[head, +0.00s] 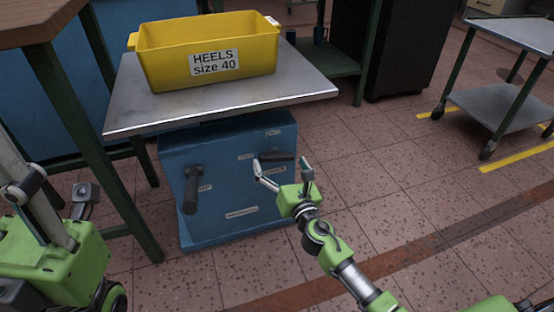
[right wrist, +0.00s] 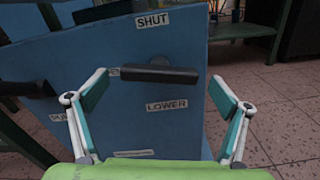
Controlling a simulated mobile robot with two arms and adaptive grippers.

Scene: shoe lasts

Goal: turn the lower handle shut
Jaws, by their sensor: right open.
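The lower handle (head: 277,157) is a dark bar on the front of a blue cabinet (head: 228,185) under a metal-topped table. In the right wrist view the handle (right wrist: 158,73) lies roughly level, above a "LOWER" label (right wrist: 167,105) and below a "SHUT" label (right wrist: 152,20). My right gripper (head: 282,167) is open in front of the cabinet. In the right wrist view its fingers (right wrist: 158,86) stand apart to either side of the handle, with nothing held; I cannot tell the remaining depth to the bar.
A second dark handle (head: 191,190) hangs downward on the cabinet's left part. A yellow bin (head: 160,72) marked "HEELS size 40" stands on the metal tabletop (head: 290,92) above. A wheeled cart (head: 505,105) stands far right. Tiled floor is open right of the cabinet.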

